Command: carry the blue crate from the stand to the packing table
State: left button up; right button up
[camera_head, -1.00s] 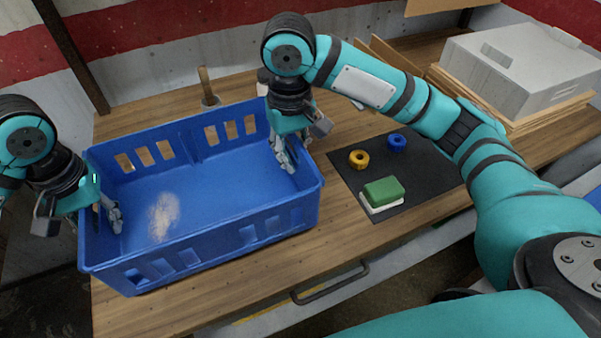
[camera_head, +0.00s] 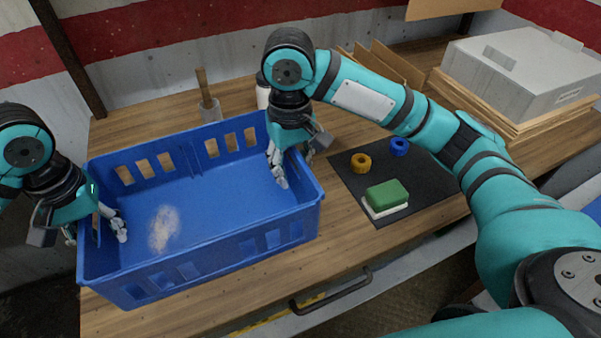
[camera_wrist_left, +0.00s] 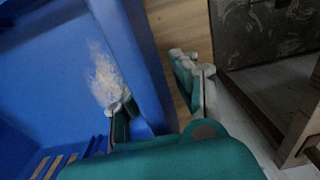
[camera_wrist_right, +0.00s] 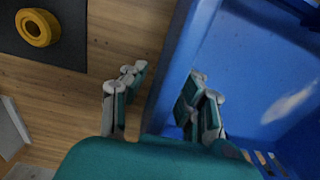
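The blue crate (camera_head: 215,262) sits upright and looks empty on the wooden packing table (camera_head: 225,318), a pale worn patch on its floor. My left gripper (camera_head: 97,230) is open around the crate's left end wall, one finger inside and one outside. In the left wrist view, gaps show beside the wall (camera_wrist_left: 142,65). My right gripper (camera_head: 292,160) is open around the right end wall in the same way. In the right wrist view, its fingers stand apart on both sides of the wall (camera_wrist_right: 172,85). The stand is not clearly visible.
Right of the crate is a dark mat (camera_head: 345,182) with a yellow ring (camera_head: 361,161), a blue ring (camera_head: 399,147) and a green block (camera_head: 387,194). A handled tool (camera_head: 207,100) stands behind the crate. A grey box (camera_head: 520,75) sits at the back right.

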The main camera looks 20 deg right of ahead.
pick_arm(q)
notch_tip(320, 180, up, 11)
jog(key=shift+r, duration=0.15)
pick_arm(e)
notch_tip(320, 180, up, 12)
dwell(0.6)
pick_arm(q)
jog(key=shift+r, duration=0.1)
